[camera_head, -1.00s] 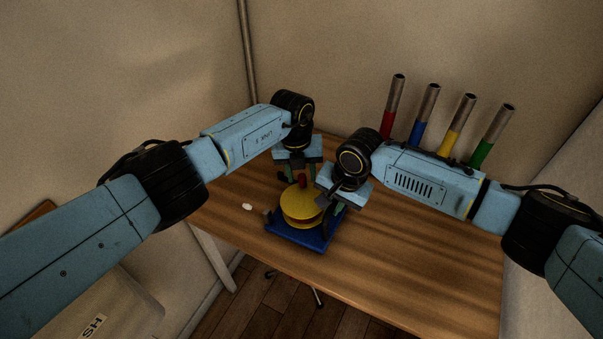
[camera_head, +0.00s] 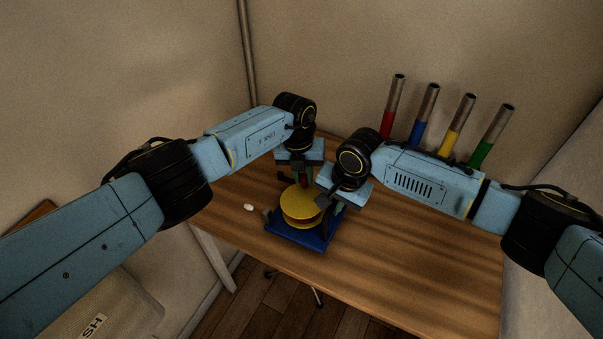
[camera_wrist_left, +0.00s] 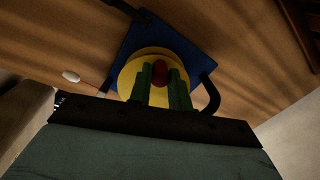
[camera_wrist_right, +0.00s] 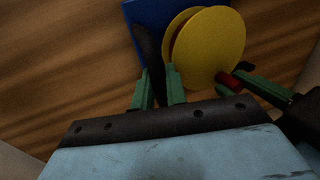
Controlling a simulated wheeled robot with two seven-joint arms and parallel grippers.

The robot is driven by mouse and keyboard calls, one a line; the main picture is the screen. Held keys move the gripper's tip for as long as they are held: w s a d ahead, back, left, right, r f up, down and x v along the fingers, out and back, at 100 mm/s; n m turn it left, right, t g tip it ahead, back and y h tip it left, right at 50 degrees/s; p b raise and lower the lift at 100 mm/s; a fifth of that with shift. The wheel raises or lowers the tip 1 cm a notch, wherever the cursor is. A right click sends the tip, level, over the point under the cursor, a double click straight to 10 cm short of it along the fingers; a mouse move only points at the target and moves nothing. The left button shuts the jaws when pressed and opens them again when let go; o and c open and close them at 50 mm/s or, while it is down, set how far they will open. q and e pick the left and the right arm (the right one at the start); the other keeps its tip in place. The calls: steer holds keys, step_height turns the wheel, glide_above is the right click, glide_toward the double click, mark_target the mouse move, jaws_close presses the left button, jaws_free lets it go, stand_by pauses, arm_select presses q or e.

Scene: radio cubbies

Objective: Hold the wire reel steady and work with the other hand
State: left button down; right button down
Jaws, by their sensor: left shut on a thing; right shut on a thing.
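The wire reel (camera_head: 303,203) is a yellow double-disc spool above a blue base (camera_head: 291,237) on the table. My left gripper (camera_head: 303,179) is at the reel's far side, shut on a small red knob; the knob (camera_wrist_left: 160,74) shows between its green fingers in the left wrist view. In the right wrist view the knob (camera_wrist_right: 232,82) is at the yellow disc's edge. My right gripper (camera_head: 334,207) is at the reel's right side, shut on an upright black handle (camera_wrist_right: 150,50) by the blue base. Its fingertips are partly hidden in the head view.
Several metal tubes with red, blue, yellow and green lower ends (camera_head: 425,112) stand at the back right. A small white object (camera_head: 248,207) lies left of the reel. The wooden table (camera_head: 400,260) is clear at the front right. Walls close in behind.

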arm_select(q)
steer(key=shift+d+m, duration=0.35)
steer(key=shift+m, duration=0.55)
steer(key=c, duration=1.3)
jaws_free()
steer(key=shift+r, duration=0.1)
step_height(320, 180, up, 12)
steer(key=a, duration=0.1)
steer(key=shift+a, duration=0.15)
